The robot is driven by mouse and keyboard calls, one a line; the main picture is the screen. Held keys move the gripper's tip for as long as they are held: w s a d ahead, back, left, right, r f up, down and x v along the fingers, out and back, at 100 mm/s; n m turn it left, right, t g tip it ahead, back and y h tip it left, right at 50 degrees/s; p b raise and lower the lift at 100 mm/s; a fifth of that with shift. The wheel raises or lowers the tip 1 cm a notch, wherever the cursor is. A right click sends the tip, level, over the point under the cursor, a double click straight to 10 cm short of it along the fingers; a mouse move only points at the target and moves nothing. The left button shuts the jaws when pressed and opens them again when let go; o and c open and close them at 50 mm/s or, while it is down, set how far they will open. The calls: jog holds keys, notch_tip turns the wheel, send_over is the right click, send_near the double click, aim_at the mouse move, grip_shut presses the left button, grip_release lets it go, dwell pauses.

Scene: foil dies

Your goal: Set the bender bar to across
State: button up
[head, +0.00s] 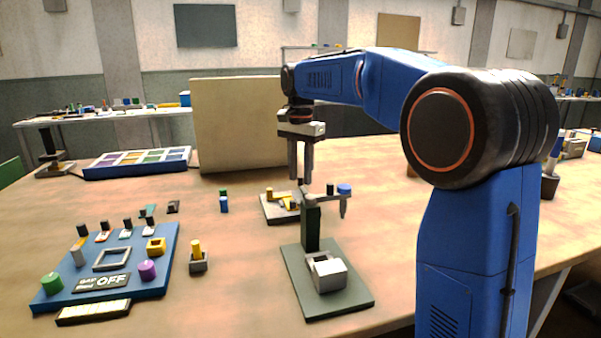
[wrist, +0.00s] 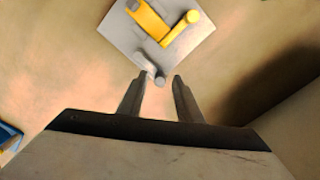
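The bender is a light grey plate (head: 268,211) with yellow parts, behind the dark green press on the table. In the wrist view its square plate (wrist: 126,38) is at the top. A flat yellow piece (wrist: 150,20) lies on it beside a yellow bar (wrist: 179,29) with a round knob at its end. I cannot tell surely which is the bender bar, nor its setting. A grey peg (wrist: 150,68) stands at the plate's near corner. My gripper (head: 300,180) points down above and near the bender. Its fingers (wrist: 161,78) are apart with nothing between them.
The green press (head: 312,225) with a blue-knobbed arm stands in front of the bender. A blue control board (head: 120,262) and a small block with a yellow peg (head: 197,258) are at left. A beige panel (head: 238,125) rises behind. Table is clear between them.

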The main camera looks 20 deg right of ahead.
grip_shut()
jog(key=n, duration=0.1)
jog(key=a+n, duration=0.1)
jog(key=n, duration=0.1)
jog(key=shift+s+a+n, duration=0.15)
jog(key=shift+a+n, duration=0.1)
jog(key=shift+n, duration=0.05)
jog(key=n, duration=0.1)
jog(key=a+n, duration=0.1)
jog(key=n, duration=0.1)
jog(key=s+n, duration=0.1)
jog(key=shift+a+n, duration=0.3)
jog(key=shift+a, duration=0.05)
jog(key=n, duration=0.1)
jog(key=s+a+n, duration=0.1)
jog(key=n, duration=0.1)
jog(key=s+n, duration=0.1)
jog(key=n, duration=0.1)
jog(key=shift+a, duration=0.2)
jog(key=shift+s+a+n, duration=0.1)
jog(key=shift+s+n, duration=0.35)
jog(key=shift+n, duration=0.75)
jog(key=shift+s+a+n, duration=0.1)
jog(key=shift+s+n, duration=0.3)
jog(key=shift+n, duration=0.8)
jog(key=shift+o, duration=0.3)
grip_release()
